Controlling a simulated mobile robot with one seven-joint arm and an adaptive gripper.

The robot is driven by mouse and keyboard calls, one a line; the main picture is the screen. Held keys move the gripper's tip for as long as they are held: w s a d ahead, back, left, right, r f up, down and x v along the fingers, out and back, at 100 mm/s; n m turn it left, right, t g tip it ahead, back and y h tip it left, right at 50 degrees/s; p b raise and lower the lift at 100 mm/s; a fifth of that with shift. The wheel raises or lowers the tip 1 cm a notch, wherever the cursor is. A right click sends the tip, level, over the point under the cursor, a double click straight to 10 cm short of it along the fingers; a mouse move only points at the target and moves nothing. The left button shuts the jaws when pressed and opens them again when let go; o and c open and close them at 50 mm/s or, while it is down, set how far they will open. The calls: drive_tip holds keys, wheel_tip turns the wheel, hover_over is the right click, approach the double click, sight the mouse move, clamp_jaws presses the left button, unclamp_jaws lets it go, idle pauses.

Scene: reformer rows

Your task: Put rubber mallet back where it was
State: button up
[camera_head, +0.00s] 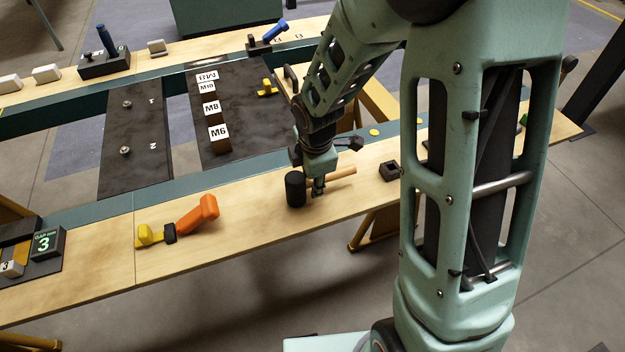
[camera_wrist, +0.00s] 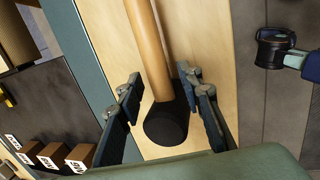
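The rubber mallet has a black head (camera_head: 295,189) and a pale wooden handle (camera_head: 343,172). It lies on or very near the front wooden plank, right of the middle in the head view. In the wrist view its handle (camera_wrist: 148,45) runs away from the camera and its dark head (camera_wrist: 167,124) is nearest. My gripper (camera_head: 318,187) is down at the mallet, just beside the head. In the wrist view my gripper (camera_wrist: 163,88) has its fingers apart, one on each side of the mallet, with gaps showing. I cannot tell any light contact.
An orange-handled tool (camera_head: 198,213) with a yellow end lies left on the plank. A small black square holder (camera_head: 389,171) stands right of the mallet. Blocks marked M6 (camera_head: 219,140) and M8 stand on the dark panel behind. A display reading 3 (camera_head: 47,243) is far left.

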drive_tip(key=p+v, duration=0.2)
drive_tip(key=v, duration=0.9)
drive_tip(key=shift+r, duration=0.2)
drive_tip(key=shift+d, duration=0.1)
